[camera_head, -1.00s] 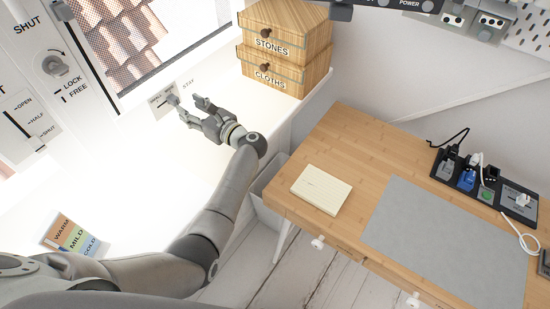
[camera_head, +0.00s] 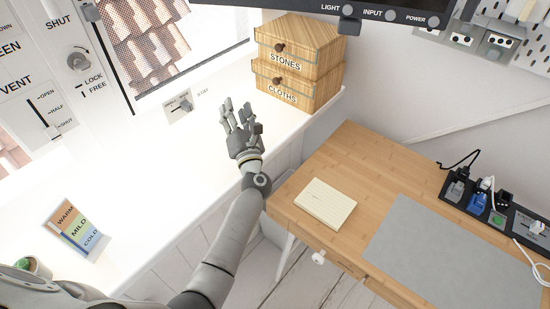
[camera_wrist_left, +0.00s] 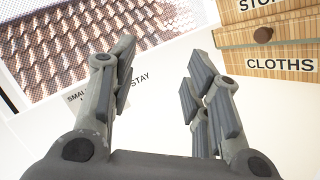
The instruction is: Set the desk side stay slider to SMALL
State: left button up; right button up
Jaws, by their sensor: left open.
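The stay slider (camera_head: 185,105) is a small knob on a pale plate (camera_head: 177,109) below the window, with the word STAY beside it. In the left wrist view, the stay plate (camera_wrist_left: 80,97) shows the start of the word SMALL and is partly hidden behind a finger. My left gripper (camera_head: 238,110) is open and empty above the white sill, to the right of the slider and apart from it. It also shows in the left wrist view (camera_wrist_left: 157,85) with its fingers spread. My right gripper is not in view.
Wooden drawers (camera_head: 298,65) labelled STONES and CLOTHS stand close behind and right of my left gripper. A vent panel (camera_head: 45,110) and a lock knob (camera_head: 77,60) are at the left. A WARM/MILD/COLD card (camera_head: 76,230) stands on the sill. A wooden desk (camera_head: 375,170) is at the right.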

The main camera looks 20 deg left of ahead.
pick_arm(q)
jog(key=s+d+f+m+h, duration=0.3)
jog(key=d+m+h, duration=0.3)
jog(key=m, duration=0.5)
jog(key=s+d+f+m+h, duration=0.4)
jog(key=d+m+h, duration=0.3)
jog(key=m+h, duration=0.2)
jog(key=shift+s+m+g, duration=0.15)
jog(key=shift+m+g, duration=0.25)
jog(key=shift+m, duration=0.8)
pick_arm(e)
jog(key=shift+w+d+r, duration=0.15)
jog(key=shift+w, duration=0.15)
